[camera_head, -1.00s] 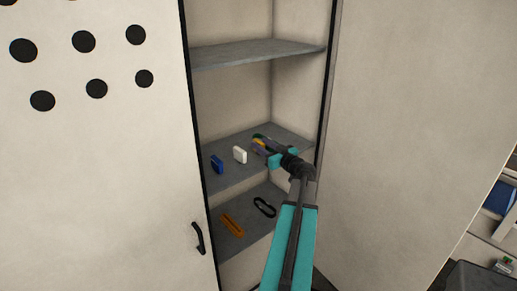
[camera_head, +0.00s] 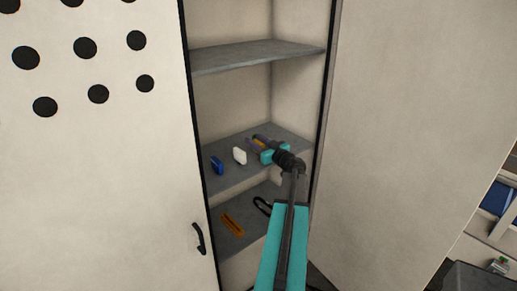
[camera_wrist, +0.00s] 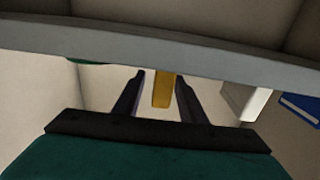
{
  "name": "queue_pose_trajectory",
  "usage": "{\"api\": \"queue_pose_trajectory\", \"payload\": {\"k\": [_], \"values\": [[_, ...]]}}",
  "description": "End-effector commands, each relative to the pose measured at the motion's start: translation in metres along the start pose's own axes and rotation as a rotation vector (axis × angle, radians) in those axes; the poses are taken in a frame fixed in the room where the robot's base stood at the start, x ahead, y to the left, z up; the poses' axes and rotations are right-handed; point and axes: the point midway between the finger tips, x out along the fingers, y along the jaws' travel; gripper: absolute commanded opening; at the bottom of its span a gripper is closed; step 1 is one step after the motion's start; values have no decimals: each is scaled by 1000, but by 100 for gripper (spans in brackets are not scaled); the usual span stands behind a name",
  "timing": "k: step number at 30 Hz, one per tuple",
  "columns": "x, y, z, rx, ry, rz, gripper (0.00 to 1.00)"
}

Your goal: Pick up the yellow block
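The yellow block (camera_head: 259,145) stands on the middle shelf of the cabinet, mostly hidden by my gripper in the head view. In the wrist view the yellow block (camera_wrist: 162,92) shows upright between the two dark fingers. My gripper (camera_wrist: 160,80) is open around it, with a clear gap on the left finger's side and the block close to the right finger. In the head view my gripper (camera_head: 257,142) reaches into the cabinet from the right, low over the shelf.
A white block (camera_head: 239,155) and a blue block (camera_head: 217,165) stand left of my gripper on the middle shelf (camera_head: 235,178). A green thing (camera_wrist: 90,61) shows partly in the wrist view. The upper shelf (camera_head: 255,55) is overhead; the cabinet's right wall is close.

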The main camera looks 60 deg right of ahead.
Motion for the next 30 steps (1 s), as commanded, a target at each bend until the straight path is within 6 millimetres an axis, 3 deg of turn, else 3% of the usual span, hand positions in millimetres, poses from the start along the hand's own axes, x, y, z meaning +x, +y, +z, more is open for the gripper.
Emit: {"api": "queue_pose_trajectory", "payload": {"k": [6, 24, 30], "values": [[18, 0, 0, 1, 0, -1, 38], [19, -1, 0, 1, 0, -1, 38], [19, -1, 0, 1, 0, -1, 5]]}}
